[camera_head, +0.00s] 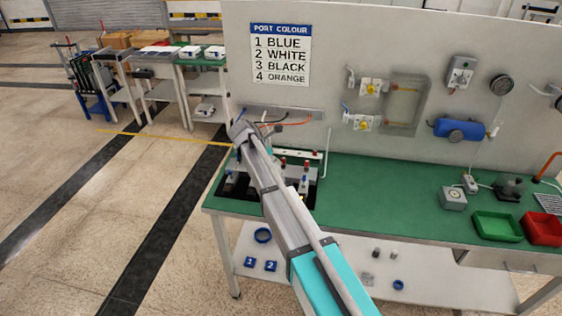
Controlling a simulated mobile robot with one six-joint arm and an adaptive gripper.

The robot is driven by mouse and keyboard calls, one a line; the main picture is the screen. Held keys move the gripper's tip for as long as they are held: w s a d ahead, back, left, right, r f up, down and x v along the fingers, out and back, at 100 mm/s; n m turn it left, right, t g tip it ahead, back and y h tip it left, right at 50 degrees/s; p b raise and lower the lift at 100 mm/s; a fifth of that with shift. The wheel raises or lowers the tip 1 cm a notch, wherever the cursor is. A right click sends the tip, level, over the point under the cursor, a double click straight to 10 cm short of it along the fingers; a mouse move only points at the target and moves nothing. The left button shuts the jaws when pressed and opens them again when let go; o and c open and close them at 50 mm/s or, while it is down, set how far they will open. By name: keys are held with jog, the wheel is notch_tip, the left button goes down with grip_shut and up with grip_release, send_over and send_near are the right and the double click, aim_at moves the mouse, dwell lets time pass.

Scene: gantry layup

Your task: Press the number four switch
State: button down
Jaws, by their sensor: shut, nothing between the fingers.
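The number four switch cannot be picked out by number from here. A dark-based unit (236,186) with pale blocks and small red-topped parts (307,166) sits at the left end of the green bench, partly hidden by my arm. A wall sign headed PORT COLOUR (280,55) reads 1 blue, 2 white, 3 black, 4 orange. Below it, a grey strip (310,114) on the panel has coloured lines, including an orange one (295,123). My arm crosses the unit from the lower right up to the strip. I cannot make out my gripper's fingers.
The green bench top (380,190) is clear right of the unit. Farther right are a green tray (497,227) and a red tray (543,229). Valves with yellow knobs (370,88) and a blue cylinder (460,130) are on the panel. Open floor lies left.

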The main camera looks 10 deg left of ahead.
jog(key=shift+p+v, duration=0.55)
jog(key=shift+v, duration=0.45)
jog(key=shift+w+d, duration=0.1)
jog(key=s+d+f+m+g+y, duration=0.1)
jog(key=s+d+f+m+y, duration=0.1)
jog(key=s+d+m, duration=1.1)
jog(key=s+d+f+m+g+y, duration=0.2)
jog(key=s+d+m+y, duration=0.3)
jog(key=s+d+m, duration=0.8)
jog(key=d, duration=0.6)
jog(key=shift+s, duration=0.2)
jog(key=shift+w, duration=0.1)
dwell(1.3)
